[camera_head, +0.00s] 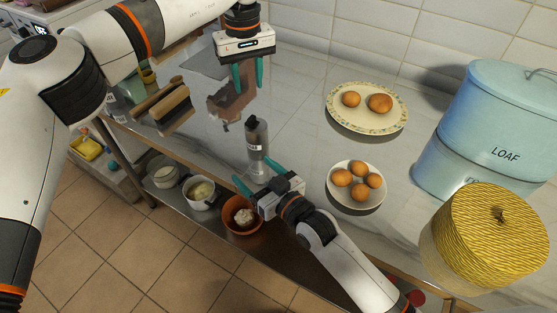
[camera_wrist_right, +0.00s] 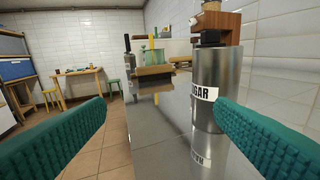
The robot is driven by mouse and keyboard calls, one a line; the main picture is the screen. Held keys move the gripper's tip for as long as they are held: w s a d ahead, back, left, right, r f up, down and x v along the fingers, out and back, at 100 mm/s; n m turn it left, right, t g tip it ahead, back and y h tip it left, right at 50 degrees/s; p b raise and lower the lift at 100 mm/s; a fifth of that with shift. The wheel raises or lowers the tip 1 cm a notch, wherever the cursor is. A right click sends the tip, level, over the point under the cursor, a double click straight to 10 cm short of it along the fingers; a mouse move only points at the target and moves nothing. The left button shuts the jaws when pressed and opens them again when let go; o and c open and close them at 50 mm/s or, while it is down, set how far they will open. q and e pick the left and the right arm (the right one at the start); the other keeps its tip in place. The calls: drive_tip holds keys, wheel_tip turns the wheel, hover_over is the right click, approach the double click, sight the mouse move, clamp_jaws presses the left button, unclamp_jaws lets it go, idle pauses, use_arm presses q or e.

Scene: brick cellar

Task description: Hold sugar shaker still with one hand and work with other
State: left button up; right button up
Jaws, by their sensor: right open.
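The sugar shaker (camera_head: 257,138) is a grey metal cylinder with a dark top and a white label, upright on the shiny counter. In the right wrist view the shaker (camera_wrist_right: 213,72) stands right of centre, partly hidden by one finger. My right gripper (camera_head: 251,170) is open and empty on the near side of the shaker. Its fingers (camera_wrist_right: 160,103) point toward the shaker, which is in line with the right-hand finger, not centred between them.
A brown wooden object (camera_head: 224,106) is near my left gripper. A patterned plate (camera_head: 372,126) and a white plate (camera_head: 341,196) hold eggs to the right. A blue LOAF bin (camera_head: 487,130) and yellow woven basket (camera_head: 492,240) stand farther right. Bowls (camera_head: 202,194) sit on the lower shelf.

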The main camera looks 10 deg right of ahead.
sight(253, 131)
drive_tip(key=w+d, duration=0.1)
drive_tip(key=w+d+t+h, duration=0.1)
drive_tip(key=d, duration=0.1)
drive_tip(key=d+t, duration=0.1)
drive_tip(key=d, duration=0.1)
drive_tip(key=shift+w+r+m+h, duration=0.3)
drive_tip(key=shift+w+r+m, duration=0.05)
drive_tip(key=shift+w+m, duration=0.05)
drive_tip(key=shift+w, duration=0.25)
drive_tip(key=x, duration=1.1)
drive_tip(key=shift+w+a, duration=0.15)
drive_tip(key=shift+w, duration=0.05)
drive_tip(key=c, duration=1.1)
